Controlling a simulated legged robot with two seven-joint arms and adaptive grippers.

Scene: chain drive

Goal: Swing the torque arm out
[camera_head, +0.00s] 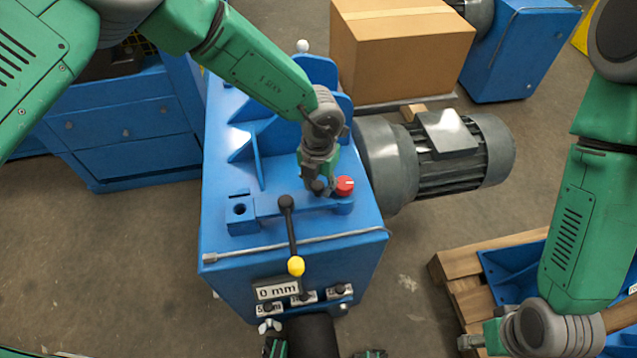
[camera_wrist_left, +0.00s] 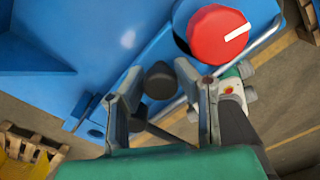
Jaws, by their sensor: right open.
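A blue gearbox housing (camera_head: 225,215) stands in the middle. A black lever (camera_head: 291,235) with a black ball end and a yellow knob (camera_head: 296,266) lies across its top, above a "0 mm" plate (camera_head: 278,290). I cannot tell whether this is the torque arm. My left gripper (camera_head: 318,186) points down between the lever's black end and a red knob (camera_head: 344,186). In the left wrist view its fingers (camera_wrist_left: 158,95) are apart, with a dark knob (camera_wrist_left: 160,80) showing between them; contact is unclear. The red knob (camera_wrist_left: 218,34) is beside them. My right gripper (camera_head: 472,342) is open at the lower right.
A grey motor (camera_head: 450,155) sticks out right of the housing. A cardboard box (camera_head: 400,45) stands behind it. A wooden pallet (camera_head: 462,290) holding blue parts (camera_head: 510,268) is at the right. Blue drawers (camera_head: 135,155) stand at the left. Bare floor shows between housing and pallet.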

